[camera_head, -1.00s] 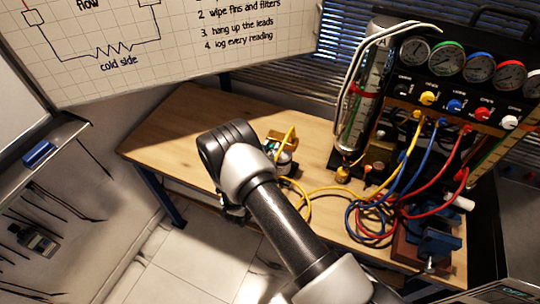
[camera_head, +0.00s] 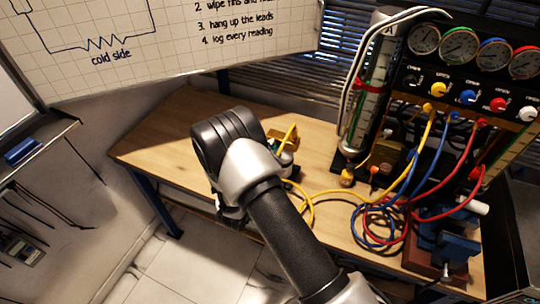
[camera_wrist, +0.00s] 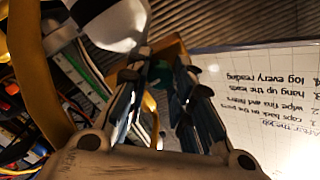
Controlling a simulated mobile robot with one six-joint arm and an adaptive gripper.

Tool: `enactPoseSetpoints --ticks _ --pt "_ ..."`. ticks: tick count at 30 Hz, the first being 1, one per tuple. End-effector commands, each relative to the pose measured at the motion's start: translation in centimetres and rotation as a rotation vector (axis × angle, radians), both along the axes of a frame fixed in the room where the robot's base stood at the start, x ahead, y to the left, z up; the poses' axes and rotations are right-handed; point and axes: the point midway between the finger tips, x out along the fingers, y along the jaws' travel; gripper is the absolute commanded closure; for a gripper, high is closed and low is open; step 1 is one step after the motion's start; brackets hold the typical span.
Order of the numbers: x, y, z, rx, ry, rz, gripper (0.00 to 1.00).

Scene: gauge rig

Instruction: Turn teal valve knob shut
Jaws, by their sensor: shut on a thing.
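In the wrist view my gripper (camera_wrist: 158,80) has its two dark fingers on either side of a small, dim teal-green piece (camera_wrist: 161,73), which looks like the teal valve knob. The fingers are closed on it and cover most of it, so its turn angle cannot be read. In the head view my wrist stands over the left part of the wooden bench and hides the fingertips and the knob. A small fitting with a yellow hose (camera_head: 288,138) shows just to the right of my wrist.
A gauge panel (camera_head: 468,75) with several coloured knobs stands at the right. Yellow, blue and red hoses (camera_head: 375,225) coil on the bench (camera_head: 165,135). A clear cylinder (camera_head: 366,105) and a blue vise (camera_head: 450,235) stand nearby. A whiteboard (camera_head: 165,45) hangs behind.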

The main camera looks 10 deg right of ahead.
Motion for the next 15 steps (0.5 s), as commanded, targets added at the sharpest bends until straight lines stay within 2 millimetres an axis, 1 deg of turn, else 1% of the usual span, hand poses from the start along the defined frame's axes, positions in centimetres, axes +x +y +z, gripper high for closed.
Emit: enactPoseSetpoints --ticks 6,15 --pt "0.01 -0.02 -0.01 0.050 -0.037 -0.001 1.00" --pt "-0.01 -0.03 0.06 0.063 -0.047 -0.001 1.00"
